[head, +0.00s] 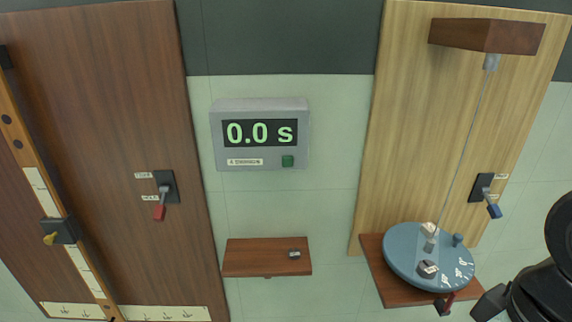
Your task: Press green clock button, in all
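The clock (218,140) is a grey box on the pale green wall, just left of the picture's middle. Its dark display (259,133) reads "0.0 s" in green digits. The green button (288,161) sits on the clock's face, below the display at the right, beside a small white label. Part of my gripper (488,303) shows as a dark shape at the lower right edge. It is well to the right of and below the button, apart from the clock. Whether its fingers are open or shut does not show.
A small brown shelf (262,262) with a small dark object juts out below the clock. A blue disc (408,262) on a brown support, under a rod, stands close left of my gripper. Levers with red (159,212) and blue (494,211) tips flank the clock.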

